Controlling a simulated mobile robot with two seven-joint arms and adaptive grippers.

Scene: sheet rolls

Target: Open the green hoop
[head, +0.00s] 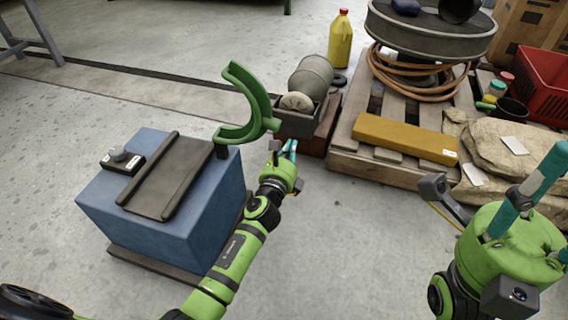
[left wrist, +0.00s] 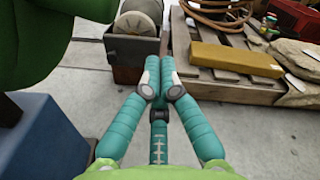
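The green hoop (head: 262,100) is a C-shaped half ring. It stands up at the right rear corner of a blue box-shaped machine (head: 160,235), beside a dark fitting, with its hollow side facing left. In the left wrist view the hoop (left wrist: 30,40) is large and cut off at the upper left. My left gripper (head: 290,148) is just right of and below the hoop, apart from it. In the left wrist view its teal fingers (left wrist: 161,62) come together with nothing between them. My right gripper (head: 492,185) is at the lower right, fingers spread, empty.
A dark flat plate (head: 165,175) and a small knob box (head: 122,160) sit on the machine top. A grey roller in a dark holder (head: 300,122) stands behind my left gripper. A pallet (head: 375,170) with a yellow beam (head: 405,137) is right. Floor between the arms is clear.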

